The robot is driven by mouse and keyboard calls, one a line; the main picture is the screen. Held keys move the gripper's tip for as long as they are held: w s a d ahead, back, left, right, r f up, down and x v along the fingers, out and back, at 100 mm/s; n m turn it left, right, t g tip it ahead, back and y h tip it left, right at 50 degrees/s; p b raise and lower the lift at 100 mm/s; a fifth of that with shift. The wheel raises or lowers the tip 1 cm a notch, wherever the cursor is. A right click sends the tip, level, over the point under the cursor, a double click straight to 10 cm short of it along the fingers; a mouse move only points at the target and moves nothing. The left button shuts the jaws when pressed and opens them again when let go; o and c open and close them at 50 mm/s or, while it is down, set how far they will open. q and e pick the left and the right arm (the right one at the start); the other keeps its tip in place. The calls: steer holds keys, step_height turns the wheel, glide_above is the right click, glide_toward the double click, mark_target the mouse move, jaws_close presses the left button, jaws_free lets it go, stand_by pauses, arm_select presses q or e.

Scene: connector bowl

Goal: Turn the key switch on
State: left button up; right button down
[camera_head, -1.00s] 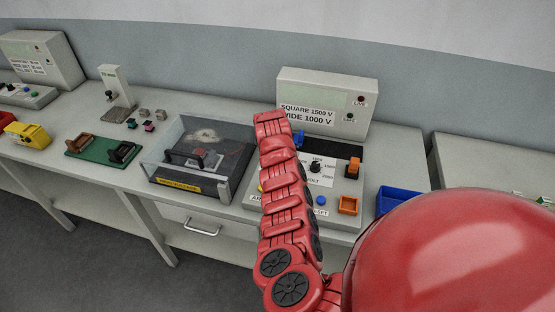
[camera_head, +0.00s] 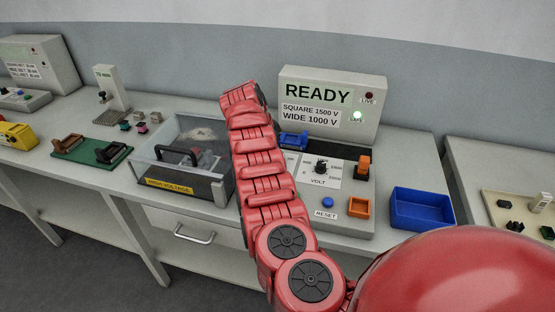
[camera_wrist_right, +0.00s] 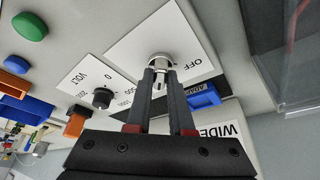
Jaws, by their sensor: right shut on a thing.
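In the right wrist view, a silver key switch (camera_wrist_right: 159,60) sits on a white plate (camera_wrist_right: 135,40) with the word OFF to its right. My right gripper (camera_wrist_right: 161,84) is shut on the key (camera_wrist_right: 160,77) in the switch, one dark finger on each side. In the head view, my red arm hides the switch and gripper. The grey test station's display (camera_head: 318,93) reads READY, with SQUARE 1500 V and WIDE 1000 V below. The green lamp (camera_head: 357,115) is lit; the LIVE lamp (camera_head: 369,96) is dark. My left gripper is in neither view.
A blue connector (camera_wrist_right: 204,97) is close beside my right fingers. A clear-covered high-voltage box (camera_head: 190,160) stands left; an empty blue bin (camera_head: 421,208) stands right.

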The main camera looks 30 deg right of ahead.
steer(key=shift+m+b, duration=0.3)
stand_by(0.4)
steer(key=c, duration=0.8)
jaws_free()
steer(key=shift+w+a+r, duration=0.1)
steer(key=shift+a+r, duration=0.05)
steer(key=shift+r, duration=0.25)
steer(key=p+v, duration=0.5)
steer(key=v, duration=1.1)
steer(key=shift+r, duration=0.25)
